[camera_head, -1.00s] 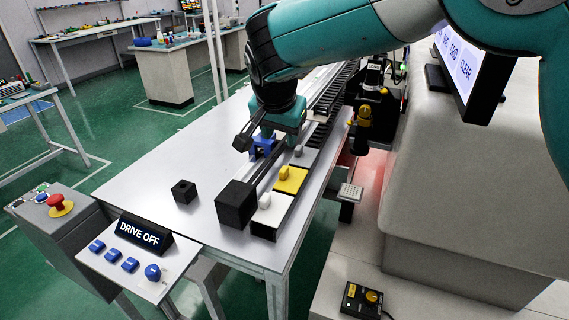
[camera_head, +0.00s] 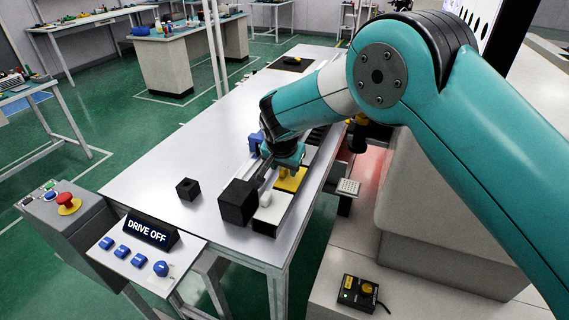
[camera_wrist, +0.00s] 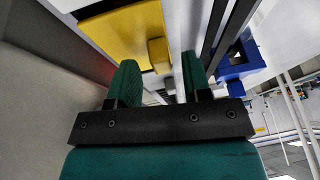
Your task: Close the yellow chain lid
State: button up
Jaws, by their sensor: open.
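The yellow lid (camera_head: 291,180) lies in the row of lids along the table's right side, its near part showing past my gripper. In the wrist view the flat yellow lid (camera_wrist: 112,32) is at the upper left, with its yellow knob (camera_wrist: 158,54) at its right edge. My gripper (camera_head: 287,158) is over the lid row, beside the yellow lid. In the wrist view my gripper (camera_wrist: 161,72) is open, with one green finger on each side of the line to the knob. Nothing shows between the fingertips as held; whether they touch the knob I cannot tell.
A white lid (camera_head: 272,209) with a knob lies nearer, beside a large black block (camera_head: 238,203). A small black cube (camera_head: 188,189) stands left on the table. A blue part (camera_head: 256,142) is just left of my gripper.

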grip_shut()
jog(key=shift+f, duration=0.1)
grip_release()
jog(key=b+v, duration=0.4)
jog(key=v, duration=1.3)
jog(key=shift+a+r+b, duration=0.25)
jog(key=shift+b, duration=0.1)
